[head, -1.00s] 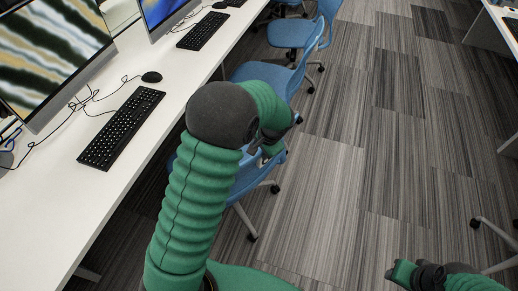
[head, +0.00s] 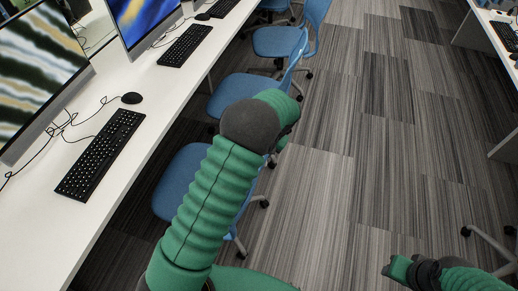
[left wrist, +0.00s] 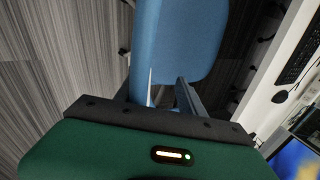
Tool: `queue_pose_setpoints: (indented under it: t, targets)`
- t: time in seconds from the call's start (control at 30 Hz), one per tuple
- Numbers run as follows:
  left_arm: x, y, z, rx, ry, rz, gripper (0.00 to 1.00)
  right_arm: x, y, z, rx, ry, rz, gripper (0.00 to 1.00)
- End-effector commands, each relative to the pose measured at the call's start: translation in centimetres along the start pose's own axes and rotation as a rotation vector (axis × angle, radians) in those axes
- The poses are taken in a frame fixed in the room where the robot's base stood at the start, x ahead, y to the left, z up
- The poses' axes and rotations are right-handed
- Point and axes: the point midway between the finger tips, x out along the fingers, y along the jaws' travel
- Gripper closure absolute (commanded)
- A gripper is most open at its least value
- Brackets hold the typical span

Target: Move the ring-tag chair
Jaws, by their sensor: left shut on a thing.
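The nearest blue chair (head: 180,182) stands beside the white desk, partly hidden by my left arm. My left gripper is mostly hidden behind its forearm in the head view. In the left wrist view my left gripper (left wrist: 166,96) is shut at the blue back of a chair (left wrist: 146,45), with a blue seat (left wrist: 195,40) beyond it. This appears to be the nearest chair. I see no ring tag on any chair. My right gripper (head: 396,269) is low at the right, apart from the chairs; its jaws are unclear.
The white desk (head: 95,215) with monitors, keyboards and mice runs along the left. A second blue chair (head: 235,95) stands just beyond, and another (head: 280,40) farther up the row. Carpet (head: 330,170) is clear to the right. A chair base (head: 490,240) stands at the right edge.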

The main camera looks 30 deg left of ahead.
Motion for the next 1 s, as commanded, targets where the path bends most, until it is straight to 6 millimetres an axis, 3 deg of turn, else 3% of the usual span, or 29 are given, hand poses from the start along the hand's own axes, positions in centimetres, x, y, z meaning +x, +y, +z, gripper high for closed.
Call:
queue_pose_setpoints:
  t: [0.27, 0.3, 0.43, 0.77, 0.87, 1.0]
  targets:
    - [0.0, -0.1, -0.1, 0.003, 0.002, -0.002, 1.00, 0.0, 0.0, 0.1, 0.000, -0.001, 0.000, 0.64]
    - [0.0, -0.1, -0.1, 0.003, 0.002, -0.002, 0.49, 0.0, 0.0, 0.1, 0.000, -0.001, 0.000, 0.64]
    - [0.1, 0.0, -0.1, 0.003, 0.000, -0.002, 0.32, 0.0, 0.0, 0.0, 0.000, 0.000, 0.000, 0.64]
    - [0.0, 0.0, -0.1, 0.002, -0.002, -0.001, 0.32, 0.0, 0.0, 0.0, 0.000, 0.000, 0.000, 0.64]
    - [-1.3, 0.0, -0.1, 0.002, -0.001, -0.001, 0.32, -0.1, 0.0, 0.0, 0.000, 0.000, 0.000, 0.64]
    - [-4.9, 0.1, -0.2, 0.002, 0.002, 0.000, 0.32, -0.3, 0.0, -0.1, 0.000, 0.000, 0.000, 0.64]
